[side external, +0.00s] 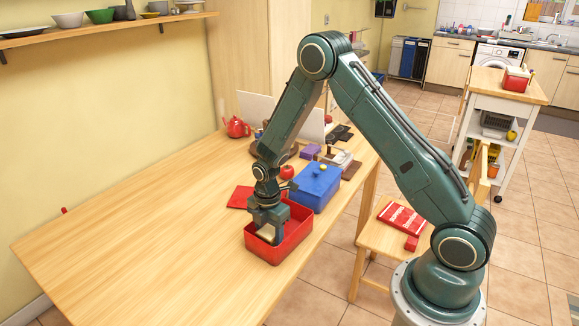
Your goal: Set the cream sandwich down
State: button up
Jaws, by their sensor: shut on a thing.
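My gripper (267,226) points down inside the open red box (275,257) on the wooden table. It is shut on the cream sandwich (266,234), whose pale side shows between the fingers, at about the height of the box's rim. The box's floor under it is mostly hidden, so I cannot tell whether the sandwich touches it.
A blue lidded box (315,190) stands right behind the red box. A red flat piece (240,198), a red tomato-like thing (287,171) and a red teapot (237,127) are farther back. The table's left half (130,245) is clear.

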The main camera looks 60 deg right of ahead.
aim_at(269, 231)
jog(key=shift+f, duration=1.35)
jog(key=shift+f, duration=0.1)
jog(key=o, duration=1)
notch_tip(269, 231, up, 11)
jog(key=shift+r, duration=0.65)
